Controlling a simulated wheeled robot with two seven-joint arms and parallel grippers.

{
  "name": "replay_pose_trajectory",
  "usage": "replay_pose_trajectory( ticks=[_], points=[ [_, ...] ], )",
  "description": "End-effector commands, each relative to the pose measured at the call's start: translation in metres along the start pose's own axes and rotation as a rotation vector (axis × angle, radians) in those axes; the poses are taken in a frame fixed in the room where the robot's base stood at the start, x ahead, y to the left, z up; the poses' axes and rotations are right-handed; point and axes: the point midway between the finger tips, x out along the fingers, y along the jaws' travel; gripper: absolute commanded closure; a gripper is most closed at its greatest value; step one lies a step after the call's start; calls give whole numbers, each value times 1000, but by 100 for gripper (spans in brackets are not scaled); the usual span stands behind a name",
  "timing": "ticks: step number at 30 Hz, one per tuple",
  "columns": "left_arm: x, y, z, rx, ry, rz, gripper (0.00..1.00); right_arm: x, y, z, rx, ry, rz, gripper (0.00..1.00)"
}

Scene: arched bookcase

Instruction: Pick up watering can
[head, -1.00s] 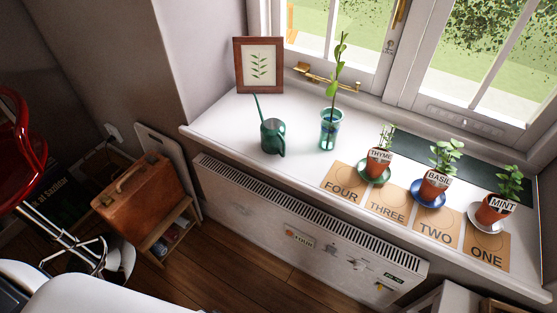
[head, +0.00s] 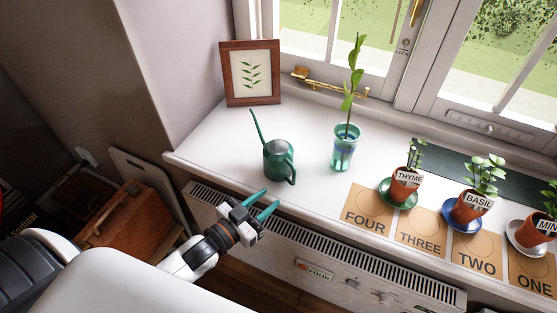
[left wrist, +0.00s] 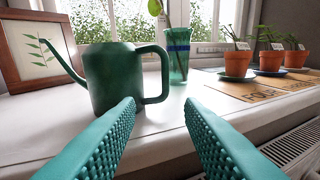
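The dark green watering can (head: 278,160) stands upright on the white windowsill (head: 215,150), its thin spout pointing up and left and its handle toward the right. My left gripper (head: 263,202) is open and empty in front of the sill, short of the can. In the left wrist view the watering can (left wrist: 110,78) is straight ahead, beyond the two green fingertips (left wrist: 160,115), with its handle (left wrist: 157,75) above the gap between them. The fingers appear apart from the can. My right gripper is not in view.
A framed leaf picture (head: 251,73) stands behind the can. A glass with a plant cutting (head: 345,147) stands to its right. Potted herbs on saucers and numbered cards (head: 368,209) are farther right. A radiator (head: 330,262) is below the sill; a brown case (head: 130,225) is at left.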

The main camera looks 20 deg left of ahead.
Motion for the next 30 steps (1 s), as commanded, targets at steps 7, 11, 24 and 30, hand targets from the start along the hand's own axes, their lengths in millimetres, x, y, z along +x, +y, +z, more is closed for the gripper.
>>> replay_pose_trajectory(
  ticks=[7, 11, 24, 30],
  points=[
    [10, -3, 8, 1, -89, -56, 66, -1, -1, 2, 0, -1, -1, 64],
    [33, -4, 11, 2, -92, -57, 66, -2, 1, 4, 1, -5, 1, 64],
    [82, -7, 13, 1, -88, -55, 66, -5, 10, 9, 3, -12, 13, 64],
    [111, -9, 14, 1, -88, -56, 66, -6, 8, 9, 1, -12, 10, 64]
  ],
)
